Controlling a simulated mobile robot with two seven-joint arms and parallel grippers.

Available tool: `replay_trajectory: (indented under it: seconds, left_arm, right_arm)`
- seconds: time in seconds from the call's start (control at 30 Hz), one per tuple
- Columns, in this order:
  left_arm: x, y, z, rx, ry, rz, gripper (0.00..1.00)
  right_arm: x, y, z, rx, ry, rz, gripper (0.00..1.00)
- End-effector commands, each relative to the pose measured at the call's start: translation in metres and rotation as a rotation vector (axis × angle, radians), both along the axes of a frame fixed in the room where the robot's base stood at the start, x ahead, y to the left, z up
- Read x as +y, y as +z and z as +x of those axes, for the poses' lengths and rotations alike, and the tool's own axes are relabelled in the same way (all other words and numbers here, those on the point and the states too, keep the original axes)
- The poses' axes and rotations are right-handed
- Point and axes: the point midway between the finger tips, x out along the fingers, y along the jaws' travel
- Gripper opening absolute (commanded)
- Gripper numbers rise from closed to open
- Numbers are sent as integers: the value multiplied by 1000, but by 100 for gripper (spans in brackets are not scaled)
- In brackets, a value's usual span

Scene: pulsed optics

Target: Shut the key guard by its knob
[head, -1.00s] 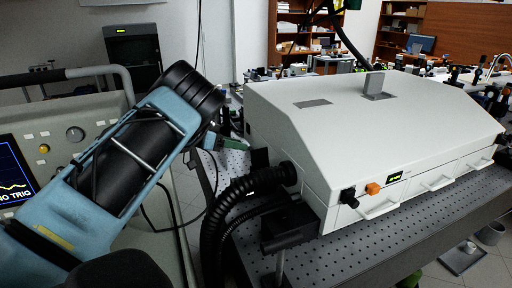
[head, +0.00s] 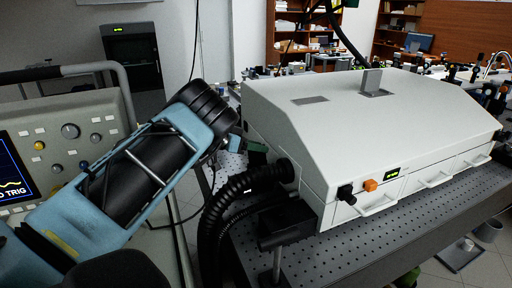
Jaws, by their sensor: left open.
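My left arm comes in from the left, across a control panel. My left gripper (head: 236,143) is small and partly hidden beyond the black wrist, near the left end of a white laser housing (head: 380,125). It is open, and I see nothing held in it. I cannot clearly make out a key guard. A black knob (head: 346,193) and an orange block (head: 370,185) sit on the housing's front face, apart from my gripper. The control panel (head: 103,107) also carries a grey knob (head: 70,131) and several small buttons. My right gripper is not in view.
The housing stands on a dark perforated optical table (head: 420,215). A black corrugated hose (head: 235,190) drops from its left end, beside a black box (head: 285,225). Shelves stand far behind.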

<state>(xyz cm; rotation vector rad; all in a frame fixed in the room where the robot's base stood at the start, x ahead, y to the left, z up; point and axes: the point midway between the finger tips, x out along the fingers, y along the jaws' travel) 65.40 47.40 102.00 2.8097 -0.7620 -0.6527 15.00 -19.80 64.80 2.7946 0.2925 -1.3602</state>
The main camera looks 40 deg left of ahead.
Motion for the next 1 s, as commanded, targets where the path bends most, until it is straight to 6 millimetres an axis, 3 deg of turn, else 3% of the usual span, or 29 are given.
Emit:
replay_trajectory:
  seconds: [0.1,0.4,0.67,1.0]
  left_arm:
    - [0,0,0,0,0,0,41]
    - [1,1,0,0,1,1,3]
    - [0,4,0,-15,4,25,3]
    - [-8,14,-6,-108,7,200,3]
  right_arm:
    - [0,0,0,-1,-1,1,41]
    - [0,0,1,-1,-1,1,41]
    - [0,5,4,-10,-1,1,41]
    - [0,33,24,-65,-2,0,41]
